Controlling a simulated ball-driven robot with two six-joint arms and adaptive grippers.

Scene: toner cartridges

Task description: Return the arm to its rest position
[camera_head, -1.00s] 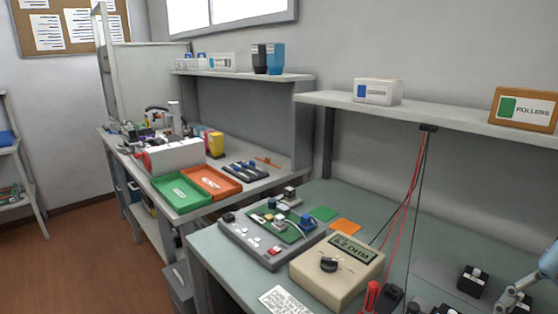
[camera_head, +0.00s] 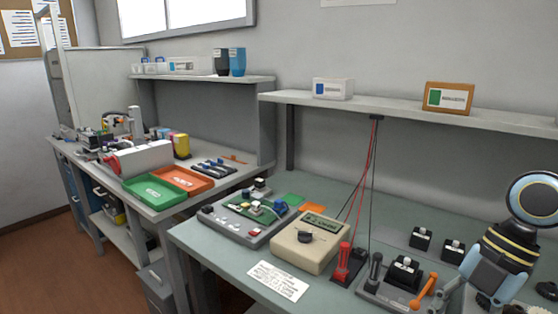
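My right arm (camera_head: 530,200) comes in at the right edge in the head view, with a round dark joint and a light-blue ring. Its lower end, with light-blue and black parts (camera_head: 490,265), hangs over the right part of the near bench. My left gripper is not in view.
The near bench holds a beige meter (camera_head: 297,252), a circuit-board fixture (camera_head: 235,228), red and black probes, and a grey fixture with an orange lever (camera_head: 425,290). Small black blocks (camera_head: 421,238) stand beside my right arm. A shelf (camera_head: 400,115) runs above. Green (camera_head: 155,193) and orange trays lie on the far bench.

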